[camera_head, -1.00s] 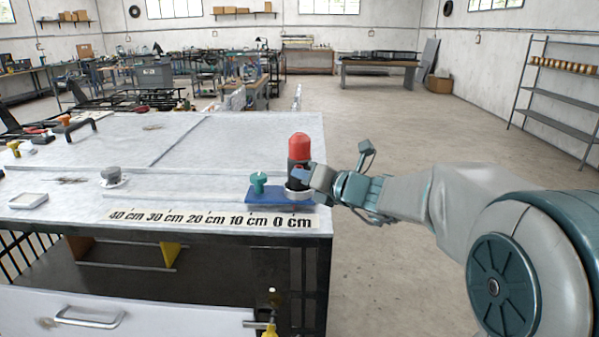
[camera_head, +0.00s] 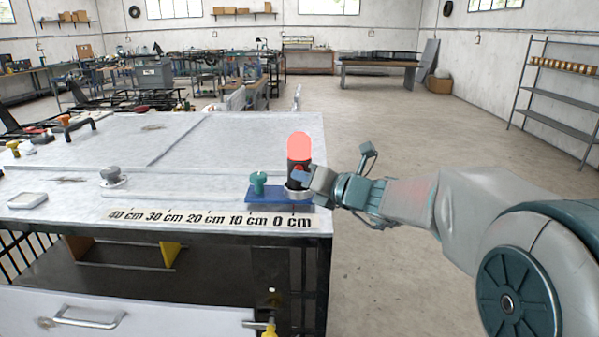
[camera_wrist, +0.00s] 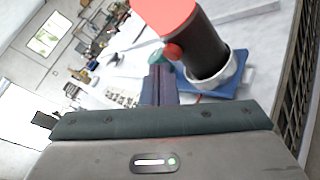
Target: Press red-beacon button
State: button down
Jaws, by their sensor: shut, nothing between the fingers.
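The beacon (camera_head: 298,146) stands upright on the blue base (camera_head: 266,199) near the bench's right end. Its red dome glows bright pinkish red, and its body is black with a white collar. It also shows in the wrist view (camera_wrist: 205,55). A red button (camera_wrist: 173,52) sticks out from the side of the black body. My gripper (camera_head: 303,177) is shut and empty, at the beacon's right front side. In the wrist view its closed fingertips (camera_wrist: 158,68) are right by the button. I cannot tell whether they touch it.
A teal knob (camera_head: 258,182) stands on the blue base left of the beacon. A centimetre scale strip (camera_head: 208,219) runs along the bench's front edge. A grey knob (camera_head: 112,176) and a white square block (camera_head: 27,200) lie farther left. The floor right of the bench is clear.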

jog(key=shift+s, duration=0.1)
jog(key=s, duration=0.5)
jog(key=shift+s+a+b, duration=0.15)
jog(key=shift+s+b, duration=0.2)
jog(key=shift+s, duration=0.05)
